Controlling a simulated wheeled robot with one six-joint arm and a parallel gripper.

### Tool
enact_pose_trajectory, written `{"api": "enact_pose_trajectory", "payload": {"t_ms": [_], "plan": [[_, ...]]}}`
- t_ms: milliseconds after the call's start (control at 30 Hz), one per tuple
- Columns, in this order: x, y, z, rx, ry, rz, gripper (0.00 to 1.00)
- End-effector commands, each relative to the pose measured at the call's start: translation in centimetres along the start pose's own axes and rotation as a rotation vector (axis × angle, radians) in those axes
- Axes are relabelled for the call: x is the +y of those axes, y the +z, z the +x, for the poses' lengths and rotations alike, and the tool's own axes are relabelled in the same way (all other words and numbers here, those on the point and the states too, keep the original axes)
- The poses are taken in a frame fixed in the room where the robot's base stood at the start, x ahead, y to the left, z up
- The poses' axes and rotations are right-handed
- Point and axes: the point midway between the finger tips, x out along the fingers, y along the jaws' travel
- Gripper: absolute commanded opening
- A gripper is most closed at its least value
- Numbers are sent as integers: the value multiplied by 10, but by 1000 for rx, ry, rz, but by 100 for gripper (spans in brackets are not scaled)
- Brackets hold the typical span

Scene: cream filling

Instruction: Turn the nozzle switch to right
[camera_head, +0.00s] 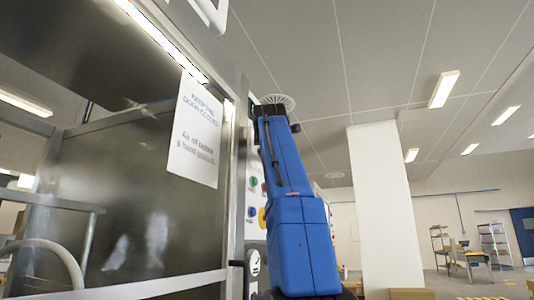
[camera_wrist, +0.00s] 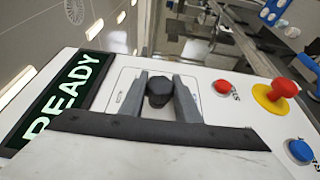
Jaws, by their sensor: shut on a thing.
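The nozzle switch (camera_wrist: 159,93) is a black rotary knob on a white control panel, in the middle of the wrist view. My gripper (camera_wrist: 160,78) has its two grey fingers on either side of the knob and is shut on it. A small label is printed on the panel left of the left finger; it is too small to read surely. In the head view my blue arm stands before the panel, and the gripper and the switch cannot be made out there.
The control panel (camera_head: 253,205) also bears a READY display (camera_wrist: 62,98), a red button (camera_wrist: 222,87), a red knob on a yellow base (camera_wrist: 276,95) and a blue button (camera_wrist: 299,150). A metal cabinet with a notice sheet (camera_head: 195,132) stands left. A white pillar (camera_head: 385,210) stands right.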

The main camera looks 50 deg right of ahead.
Motion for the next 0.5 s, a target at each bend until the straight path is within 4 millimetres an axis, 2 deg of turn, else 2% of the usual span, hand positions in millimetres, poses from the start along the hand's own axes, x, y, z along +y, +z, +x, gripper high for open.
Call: {"api": "enact_pose_trajectory", "payload": {"t_ms": [500], "plan": [[-1,0,-2,-1,-26,10,7]]}}
